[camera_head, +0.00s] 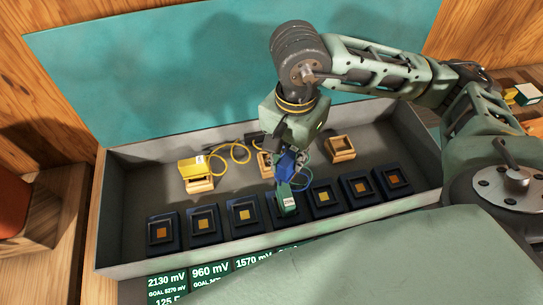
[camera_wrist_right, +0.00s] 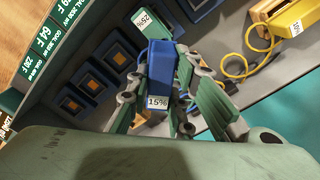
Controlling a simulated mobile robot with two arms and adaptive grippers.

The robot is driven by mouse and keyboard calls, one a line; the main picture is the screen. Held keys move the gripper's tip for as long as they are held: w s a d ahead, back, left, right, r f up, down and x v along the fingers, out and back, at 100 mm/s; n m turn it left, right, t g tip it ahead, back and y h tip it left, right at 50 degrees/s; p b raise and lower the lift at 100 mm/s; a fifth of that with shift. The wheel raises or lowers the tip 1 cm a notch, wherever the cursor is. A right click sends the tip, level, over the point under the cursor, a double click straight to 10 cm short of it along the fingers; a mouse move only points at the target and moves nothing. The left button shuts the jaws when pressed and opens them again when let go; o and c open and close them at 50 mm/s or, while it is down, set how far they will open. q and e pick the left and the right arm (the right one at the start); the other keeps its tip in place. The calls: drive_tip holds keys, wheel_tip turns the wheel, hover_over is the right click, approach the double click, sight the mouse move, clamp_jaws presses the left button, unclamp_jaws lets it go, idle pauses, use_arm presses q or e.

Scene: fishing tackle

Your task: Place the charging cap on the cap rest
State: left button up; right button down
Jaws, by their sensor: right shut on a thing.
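My right gripper (camera_head: 284,158) is shut on a blue block (camera_head: 286,166). In the right wrist view the blue block (camera_wrist_right: 160,72) sits between the fingers (camera_wrist_right: 160,95) and bears a "15%" label. A green block (camera_head: 286,201) with a white label stands over a dark pad in the row, just below the gripper; it also shows in the right wrist view (camera_wrist_right: 152,28). Wooden rests stand behind the row: one on the right (camera_head: 341,149) looks empty, one on the left (camera_head: 200,184) carries a yellow block (camera_head: 194,167). A middle rest (camera_head: 265,163) is partly hidden by my gripper.
A grey tray (camera_head: 125,171) holds several dark pads with orange squares, such as the leftmost pad (camera_head: 162,231). A yellow cable (camera_head: 237,152) loops behind the row. Green mV labels (camera_head: 209,272) line the front. A teal panel (camera_head: 150,75) rises behind.

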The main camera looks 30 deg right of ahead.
drive_tip(key=m, duration=0.2)
drive_tip(key=s+r+m, duration=0.1)
drive_tip(key=m, duration=0.1)
drive_tip(key=d+m+p, duration=0.1)
drive_tip(key=m, duration=0.1)
drive_tip(key=shift+s+r, duration=0.25)
drive_tip(key=shift+s, duration=0.05)
drive_tip(key=w+f+m+p, duration=0.1)
drive_tip(key=w+f+p, duration=0.1)
drive_tip(key=w+f, duration=0.1)
drive_tip(key=w+f+p, duration=0.2)
drive_tip(key=w+f, duration=0.1)
drive_tip(key=w, duration=0.1)
drive_tip(key=w+f+m+p, duration=0.1)
drive_tip(key=w+f+p, duration=0.1)
drive_tip(key=w+f, duration=0.2)
drive_tip(key=shift+w+m, duration=0.25)
drive_tip(key=shift+m, duration=0.05)
drive_tip(key=shift+f, duration=0.45)
